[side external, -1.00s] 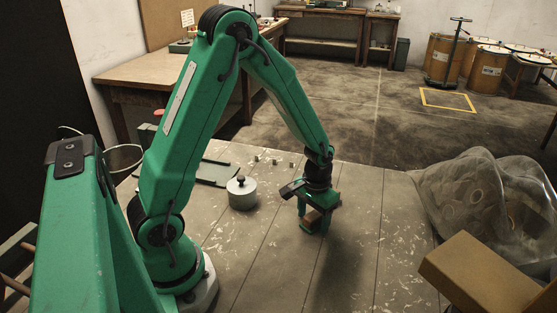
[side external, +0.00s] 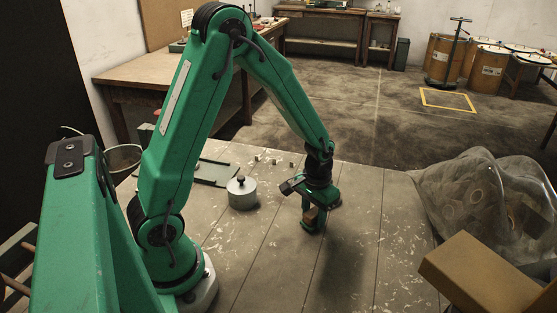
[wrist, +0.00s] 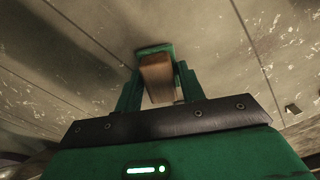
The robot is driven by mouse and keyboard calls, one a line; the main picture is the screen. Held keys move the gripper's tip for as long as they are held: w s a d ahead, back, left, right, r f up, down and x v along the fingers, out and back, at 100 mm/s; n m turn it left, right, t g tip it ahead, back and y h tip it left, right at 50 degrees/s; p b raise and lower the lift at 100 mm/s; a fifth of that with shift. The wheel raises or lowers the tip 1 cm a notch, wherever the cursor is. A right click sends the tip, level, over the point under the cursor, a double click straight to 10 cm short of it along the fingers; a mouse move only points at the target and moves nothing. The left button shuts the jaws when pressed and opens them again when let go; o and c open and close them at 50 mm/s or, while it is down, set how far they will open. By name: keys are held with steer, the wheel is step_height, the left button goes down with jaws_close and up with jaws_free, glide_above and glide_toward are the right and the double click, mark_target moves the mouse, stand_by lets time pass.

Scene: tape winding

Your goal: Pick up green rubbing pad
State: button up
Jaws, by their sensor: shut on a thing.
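The green rubbing pad (wrist: 156,50) shows in the wrist view as a green face with a brown wooden block on it. It lies between the two green fingers of my gripper (wrist: 158,78), which is shut on the block. In the side view my gripper (side external: 313,216) is low over the grey plank table, fingers downward. A bit of the brown block (side external: 309,213) shows between the fingers there, and the rest is hidden. I cannot tell whether the pad touches the table.
A round grey lidded pot (side external: 241,195) stands left of my gripper. At the right are a plastic-covered heap (side external: 480,200) and a brown box (side external: 478,275). The planks around my gripper are clear.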

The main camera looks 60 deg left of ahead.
mark_target(314, 213)
steer(key=r, duration=0.3)
steer(key=shift+d+r, duration=0.15)
steer(key=shift+d, duration=0.05)
steer(key=s+d+r, duration=0.5)
steer(key=d+r, duration=0.1)
steer(key=d, duration=0.4)
steer(key=shift+r, duration=0.25)
steer(key=shift+d, duration=0.1)
steer(key=shift+o, duration=0.6)
steer(key=shift+c, duration=0.2)
